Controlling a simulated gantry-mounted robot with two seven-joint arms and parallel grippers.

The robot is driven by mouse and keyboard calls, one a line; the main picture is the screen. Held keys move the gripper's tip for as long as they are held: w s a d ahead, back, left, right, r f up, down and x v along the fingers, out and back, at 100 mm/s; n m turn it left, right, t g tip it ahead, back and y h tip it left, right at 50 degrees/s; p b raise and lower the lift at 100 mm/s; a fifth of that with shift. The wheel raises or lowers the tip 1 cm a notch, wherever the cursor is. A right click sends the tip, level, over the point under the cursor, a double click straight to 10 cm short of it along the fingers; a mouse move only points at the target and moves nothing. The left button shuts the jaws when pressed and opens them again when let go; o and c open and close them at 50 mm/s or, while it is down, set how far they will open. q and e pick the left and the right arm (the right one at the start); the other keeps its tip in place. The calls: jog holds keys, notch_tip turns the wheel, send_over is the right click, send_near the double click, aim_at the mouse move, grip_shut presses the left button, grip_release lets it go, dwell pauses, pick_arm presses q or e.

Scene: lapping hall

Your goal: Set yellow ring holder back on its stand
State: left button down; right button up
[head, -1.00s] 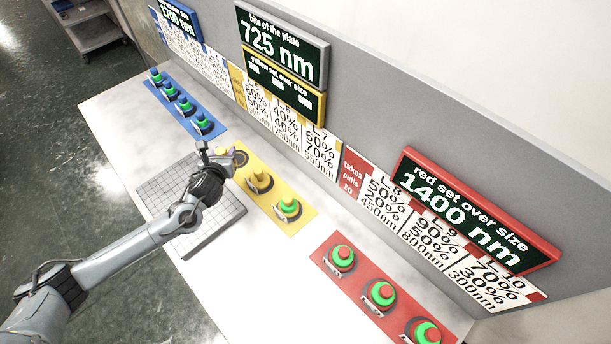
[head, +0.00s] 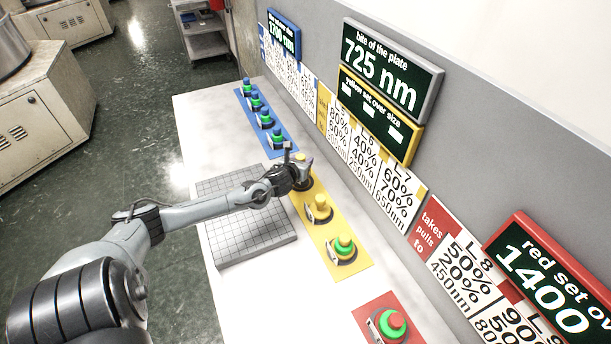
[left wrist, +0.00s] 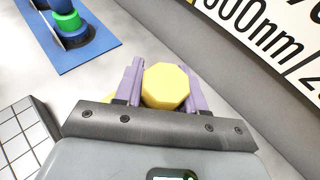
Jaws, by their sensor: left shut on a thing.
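My left gripper (head: 298,170) is shut on a yellow ring holder (head: 304,159) at the far end of the yellow mat (head: 357,272). In the left wrist view, its yellow faceted knob (left wrist: 166,86) sits between the two purple fingers. The arm hides the stand below, so I cannot tell whether the holder touches it. Two other yellow-mat holders stand nearer: one with a plain yellow knob (head: 320,203) and one with a green ring (head: 343,246). My right gripper is not in view.
A gridded grey plate (head: 245,235) lies left of the yellow mat, under my left arm. A blue mat (head: 279,153) with several blue-topped holders is beyond. A red mat (head: 362,310) is nearer. A wall with signs (head: 390,75) runs along the right.

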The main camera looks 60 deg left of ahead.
pick_arm(q)
jog(key=shift+f+b, duration=0.5)
jog(key=shift+f, duration=1.35)
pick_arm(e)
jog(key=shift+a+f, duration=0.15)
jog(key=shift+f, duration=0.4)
pick_arm(q)
jog(key=shift+f, duration=0.3)
jog(key=c, duration=0.7)
grip_release()
jog(key=shift+f, duration=0.15)
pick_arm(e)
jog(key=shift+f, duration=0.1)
pick_arm(q)
jog(key=shift+o, duration=0.2)
